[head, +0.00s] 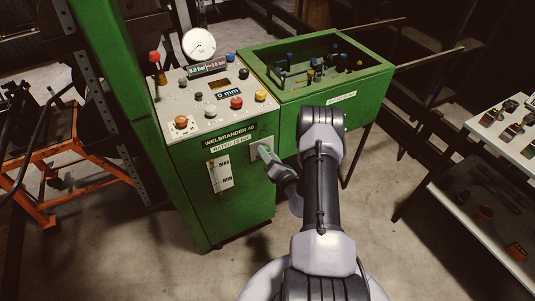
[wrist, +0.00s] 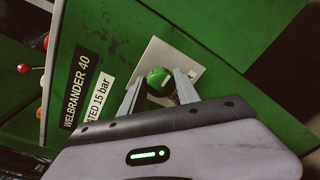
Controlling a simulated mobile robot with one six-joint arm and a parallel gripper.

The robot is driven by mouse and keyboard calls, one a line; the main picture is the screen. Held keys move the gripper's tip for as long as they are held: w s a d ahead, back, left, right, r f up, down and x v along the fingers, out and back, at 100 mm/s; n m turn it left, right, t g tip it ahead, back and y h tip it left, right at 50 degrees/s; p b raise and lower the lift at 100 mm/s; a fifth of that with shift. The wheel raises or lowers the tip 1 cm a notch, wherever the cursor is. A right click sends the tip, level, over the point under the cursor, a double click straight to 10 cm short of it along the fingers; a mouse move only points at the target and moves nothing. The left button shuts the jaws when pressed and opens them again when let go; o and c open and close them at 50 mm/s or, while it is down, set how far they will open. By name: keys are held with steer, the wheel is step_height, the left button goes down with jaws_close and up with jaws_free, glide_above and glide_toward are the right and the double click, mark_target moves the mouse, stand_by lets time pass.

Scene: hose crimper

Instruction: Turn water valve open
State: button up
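The water valve shows as a round green knob (wrist: 160,77) with a small pale mark, in front of a light square plate (wrist: 158,53) on the green cabinet front. In the head view the plate (head: 254,154) is at the cabinet's upper right front, and the knob is hidden by my gripper. My gripper (wrist: 160,84) has its two fingers apart, one on each side of the knob. A narrow gap seems to show beside the knob, so I see no firm grip. In the head view my gripper (head: 268,155) is right at the plate.
The cabinet top panel (head: 205,110) carries several buttons, a gauge (head: 199,46) and a red-topped lever (head: 155,58). A green bin (head: 378,80) with fittings stands right of the cabinet. A shelf (head: 470,200) is at far right. Floor is clear around my arm.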

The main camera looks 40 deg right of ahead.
steer(key=o, duration=0.4)
steer(key=shift+w, duration=0.1)
steer(key=p+v, duration=0.4)
steer(key=v, duration=1.3)
steer(key=shift+s+a+p, duration=0.2)
steer(key=shift+s+p, duration=0.05)
steer(key=shift+p, duration=0.1)
steer(key=shift+r, duration=0.1)
